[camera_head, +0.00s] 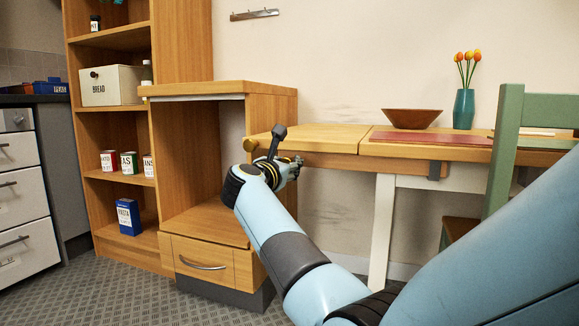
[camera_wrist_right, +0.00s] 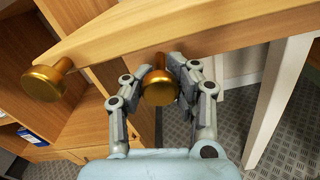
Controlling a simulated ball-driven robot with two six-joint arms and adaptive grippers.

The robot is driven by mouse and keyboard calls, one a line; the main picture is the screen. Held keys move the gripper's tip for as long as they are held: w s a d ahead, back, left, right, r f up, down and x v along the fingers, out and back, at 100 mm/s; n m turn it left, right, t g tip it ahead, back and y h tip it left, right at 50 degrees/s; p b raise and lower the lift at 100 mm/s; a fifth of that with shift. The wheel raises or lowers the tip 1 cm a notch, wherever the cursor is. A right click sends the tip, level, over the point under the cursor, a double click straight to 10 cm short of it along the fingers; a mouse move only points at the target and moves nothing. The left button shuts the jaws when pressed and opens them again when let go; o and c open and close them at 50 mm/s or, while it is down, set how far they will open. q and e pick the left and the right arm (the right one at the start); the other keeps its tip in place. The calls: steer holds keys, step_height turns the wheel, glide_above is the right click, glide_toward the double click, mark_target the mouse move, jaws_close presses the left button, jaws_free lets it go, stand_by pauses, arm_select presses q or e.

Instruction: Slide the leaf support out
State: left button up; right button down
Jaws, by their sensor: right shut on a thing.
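The wooden table has a leaf (camera_head: 310,137) at its left end. One brass knob (camera_head: 250,144) shows at the leaf's left corner; it is also at the left in the wrist view (camera_wrist_right: 45,82). A second brass knob (camera_wrist_right: 158,87) sits under the wooden edge (camera_wrist_right: 190,32), between the fingers of my right gripper (camera_wrist_right: 157,72), which is shut on it. In the head view my right gripper (camera_head: 286,165) is just below the leaf's front edge. The leaf support behind the held knob is mostly hidden. My left gripper is not in view.
A wooden cabinet (camera_head: 210,88) with a drawer stands close left of the leaf. A red mat (camera_head: 420,145), wooden bowl (camera_head: 411,118) and teal vase (camera_head: 464,109) are on the table. A white table leg (camera_head: 382,230) and green chair (camera_head: 508,140) stand to the right.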

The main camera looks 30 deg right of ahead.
steer(key=shift+a+f, duration=0.3)
steer(key=shift+f, duration=0.2)
steer(key=c, duration=1.6)
jaws_free()
steer(key=o, duration=0.5)
steer(key=shift+a+r, duration=0.3)
steer(key=shift+o, duration=0.8)
steer(key=shift+d+r, duration=0.1)
steer(key=shift+d, duration=0.15)
steer(key=shift+s, duration=0.1)
steer(key=v, duration=0.7)
steer(key=shift+a, duration=0.15)
steer(key=shift+s, duration=0.15)
